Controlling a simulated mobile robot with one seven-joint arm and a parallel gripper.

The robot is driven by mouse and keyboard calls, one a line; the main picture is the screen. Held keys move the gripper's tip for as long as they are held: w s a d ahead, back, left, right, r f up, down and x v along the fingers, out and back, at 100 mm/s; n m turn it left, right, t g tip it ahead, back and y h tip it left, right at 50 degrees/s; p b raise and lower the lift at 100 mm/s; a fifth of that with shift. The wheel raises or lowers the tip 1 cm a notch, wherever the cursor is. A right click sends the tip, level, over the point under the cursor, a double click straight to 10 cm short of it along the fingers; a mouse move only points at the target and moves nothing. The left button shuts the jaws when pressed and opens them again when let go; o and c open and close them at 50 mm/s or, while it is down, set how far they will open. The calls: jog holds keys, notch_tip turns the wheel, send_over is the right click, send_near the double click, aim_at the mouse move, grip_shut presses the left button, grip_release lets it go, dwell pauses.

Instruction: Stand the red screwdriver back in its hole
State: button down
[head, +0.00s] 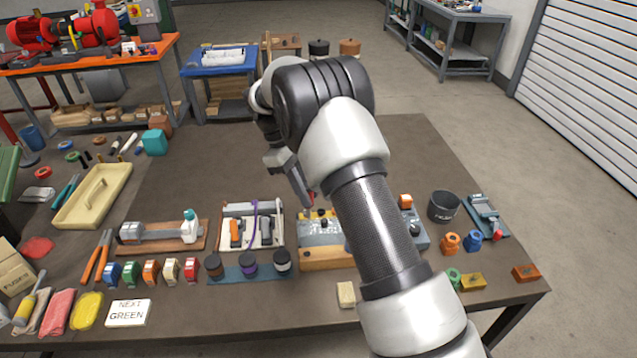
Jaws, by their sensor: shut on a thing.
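My gripper (302,193) hangs over the near middle of the dark table, pointing down. The arm hides the rest. Just below it is a wooden block (325,258) with a grey top and some small dark and yellow pieces at its back edge. The right part of this block is behind my arm. I cannot make out the screwdriver's hole, nor whether its tip touches the block.
A white-framed tray (226,209) with orange and black tools stands left of the block. Dark jars (249,262) stand on a blue mat in front of it. A grey cup (443,206) and orange and blue fittings are on the right. The table's back middle is clear.

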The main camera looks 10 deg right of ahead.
jog(key=s+a+f+b, duration=0.1)
jog(key=s+f+b, duration=0.3)
jog(key=s, duration=0.3)
jog(key=shift+f, duration=0.4)
dwell(1.6)
jog(key=shift+f+b, duration=1.2)
jog(key=shift+f, duration=1.4)
jog(key=c, duration=1.5)
grip_release()
jog(key=shift+o, duration=0.2)
jog(key=p+v, duration=0.1)
jog(key=v, duration=1.6)
jog(key=shift+r+p, duration=0.2)
jog(key=shift+p, duration=0.1)
